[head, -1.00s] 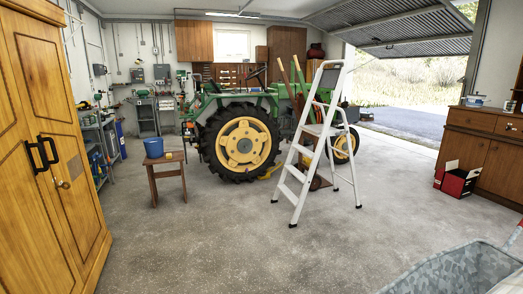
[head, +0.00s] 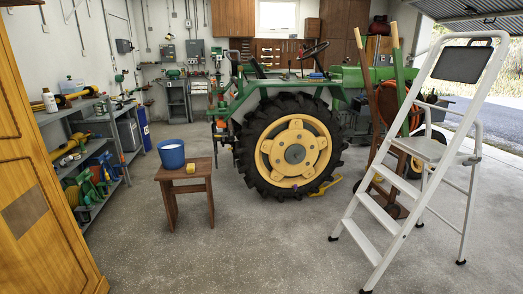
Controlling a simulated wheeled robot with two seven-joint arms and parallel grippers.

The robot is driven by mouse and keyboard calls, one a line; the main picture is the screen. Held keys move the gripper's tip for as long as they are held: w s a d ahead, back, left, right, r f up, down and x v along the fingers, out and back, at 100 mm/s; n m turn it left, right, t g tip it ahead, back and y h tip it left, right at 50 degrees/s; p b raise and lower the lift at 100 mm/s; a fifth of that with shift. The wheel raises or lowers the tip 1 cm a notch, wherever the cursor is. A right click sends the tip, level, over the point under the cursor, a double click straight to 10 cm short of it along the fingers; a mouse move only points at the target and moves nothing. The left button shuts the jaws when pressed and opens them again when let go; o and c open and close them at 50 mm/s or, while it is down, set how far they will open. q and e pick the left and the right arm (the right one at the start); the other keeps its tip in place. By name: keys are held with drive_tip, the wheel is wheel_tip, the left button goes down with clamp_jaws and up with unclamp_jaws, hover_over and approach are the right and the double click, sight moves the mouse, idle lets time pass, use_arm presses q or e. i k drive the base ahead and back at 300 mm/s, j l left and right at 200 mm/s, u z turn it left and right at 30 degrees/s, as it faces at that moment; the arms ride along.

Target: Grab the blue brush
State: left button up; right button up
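I cannot make out a blue brush for certain in the head view. A blue bucket (head: 171,155) stands on a small wooden stool (head: 203,162), with a small yellow block (head: 190,169), perhaps a sponge, beside it. The bucket's inside shows only in part, and I see no brush in it. Neither of my grippers is in view.
A green tractor with a large yellow-hubbed wheel (head: 294,147) stands behind the stool. A white stepladder (head: 406,187) stands at the right. A grey shelf (head: 100,142) and a wooden cabinet (head: 40,180) line the left. The floor (head: 230,250) in front is clear.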

sight(315, 77)
drive_tip(key=i, duration=2.25)
drive_tip(key=i+z, duration=0.2)
drive_tip(key=i, duration=0.25)
drive_tip(key=i+j+z, duration=0.2)
drive_tip(key=i, duration=0.2)
drive_tip(key=i+j+z, duration=0.2)
drive_tip(key=i, duration=0.2)
